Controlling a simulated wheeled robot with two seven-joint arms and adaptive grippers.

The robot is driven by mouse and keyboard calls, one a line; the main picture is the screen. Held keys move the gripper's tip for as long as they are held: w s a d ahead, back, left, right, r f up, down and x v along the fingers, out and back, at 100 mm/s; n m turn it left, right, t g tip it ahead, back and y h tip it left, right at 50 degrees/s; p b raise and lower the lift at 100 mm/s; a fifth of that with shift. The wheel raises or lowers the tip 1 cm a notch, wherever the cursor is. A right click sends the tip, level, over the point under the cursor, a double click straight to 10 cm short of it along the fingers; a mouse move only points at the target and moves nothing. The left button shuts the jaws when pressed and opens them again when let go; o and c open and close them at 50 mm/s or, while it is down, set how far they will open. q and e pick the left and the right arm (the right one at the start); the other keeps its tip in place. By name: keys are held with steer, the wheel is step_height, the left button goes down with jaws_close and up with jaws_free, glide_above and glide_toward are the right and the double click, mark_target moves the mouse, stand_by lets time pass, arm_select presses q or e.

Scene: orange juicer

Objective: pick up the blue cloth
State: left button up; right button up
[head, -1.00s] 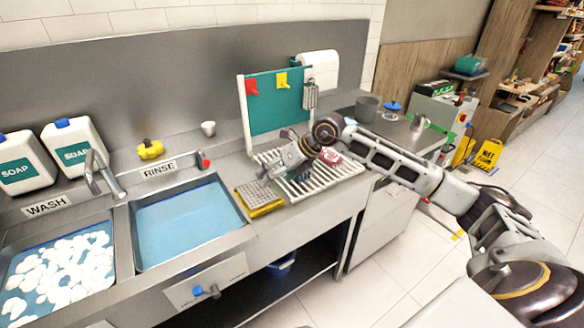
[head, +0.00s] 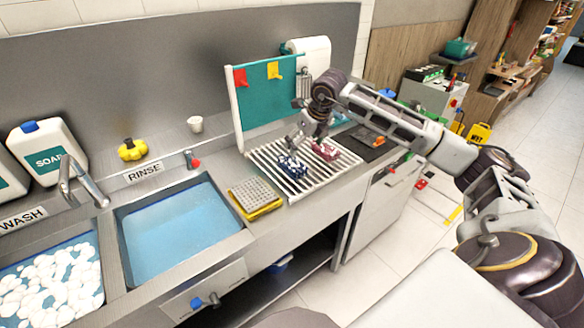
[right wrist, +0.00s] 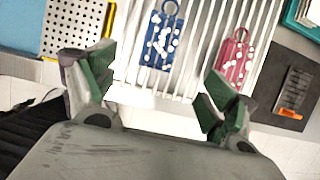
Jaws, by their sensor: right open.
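The blue cloth (head: 291,166) lies on the white slatted drying rack (head: 265,157). In the right wrist view the blue cloth (right wrist: 160,52) shows white spots and a loop at its top. My right gripper (head: 300,138) is just above and behind it in the head view. In the right wrist view the right gripper (right wrist: 155,85) is open, its green-padded fingers wide apart, with the cloth beyond the gap between them. Nothing is held. A pink-red cloth (head: 325,151) lies on the rack to the right of the blue one. My left gripper is not in view.
A grey perforated block on a yellow base (head: 256,197) is left of the rack. The rinse sink (head: 175,230) is further left. A teal board (head: 268,100) stands behind the rack. A dark mat (head: 366,145) with an orange item lies right.

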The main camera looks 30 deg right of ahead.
steer(key=p, duration=0.1)
glide_above(292, 164)
steer(key=s, duration=0.3)
steer(key=f, duration=0.7)
steer(key=shift+s+f, duration=0.1)
steer(key=shift+s, duration=0.1)
steer(key=shift+w+f, duration=0.15)
steer(key=shift+f, duration=0.2)
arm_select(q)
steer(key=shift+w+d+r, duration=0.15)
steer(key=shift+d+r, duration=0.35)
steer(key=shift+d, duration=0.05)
arm_select(e)
steer(key=shift+f, duration=0.1)
steer(key=shift+w+f+p, duration=0.5)
steer(key=shift+w+f, duration=0.35)
steer(key=shift+x, duration=1.45)
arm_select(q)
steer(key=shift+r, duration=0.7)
arm_select(e)
steer(key=shift+d, duration=0.1)
